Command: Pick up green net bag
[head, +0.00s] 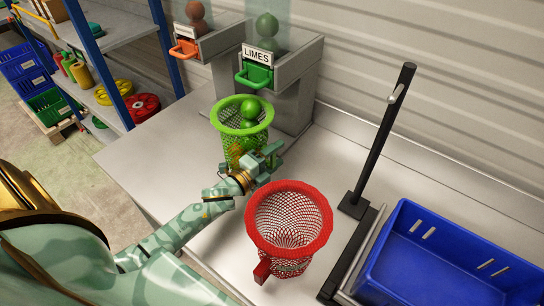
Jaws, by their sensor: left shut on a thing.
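The green net bag (229,132) has a bright green rim and hangs upright below the limes dispenser at the back of the table. My right gripper is not in view.
A red net bag (290,217) stands empty in front of my left gripper. The dispenser labelled LIMES (257,57) is above the green bag. A black clipper post (378,140) and a blue crate (455,255) are at the right. A shelf (120,30) stands at the left.

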